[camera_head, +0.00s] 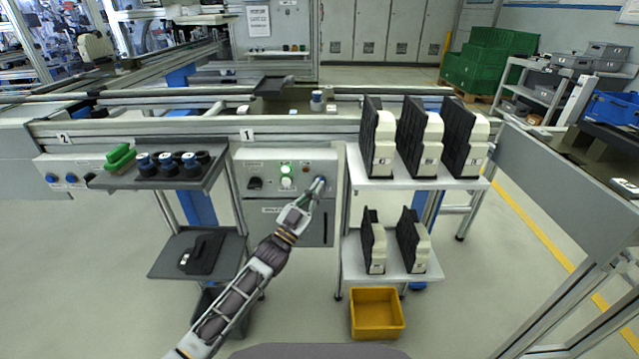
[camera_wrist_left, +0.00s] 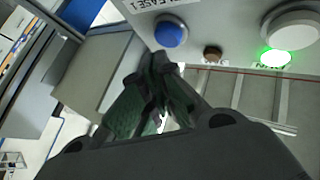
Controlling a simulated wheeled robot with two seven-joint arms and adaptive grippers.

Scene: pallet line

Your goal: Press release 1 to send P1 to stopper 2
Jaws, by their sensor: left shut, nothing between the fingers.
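The grey control panel (camera_head: 265,157) is on the front of the line below the label 1 (camera_head: 247,134). Its blue button (camera_head: 320,181) is at the right. In the left wrist view, the blue button (camera_wrist_left: 171,32) sits by a label partly reading "EASE 1". My left gripper (camera_head: 313,192) is shut and empty, its fingertips right by this button. It also shows in the left wrist view (camera_wrist_left: 160,62); I cannot tell if it touches the button. The label 2 (camera_head: 65,139) is farther left. I cannot make out which item is P1. My right gripper is not in view.
A green lamp (camera_head: 285,169) glows above a white button (camera_head: 286,183). A grey shelf (camera_head: 160,179) with blue-black parts juts out left of the panel. A white rack (camera_head: 405,182) with black-and-white units stands right. A yellow bin (camera_head: 377,334) is on the floor.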

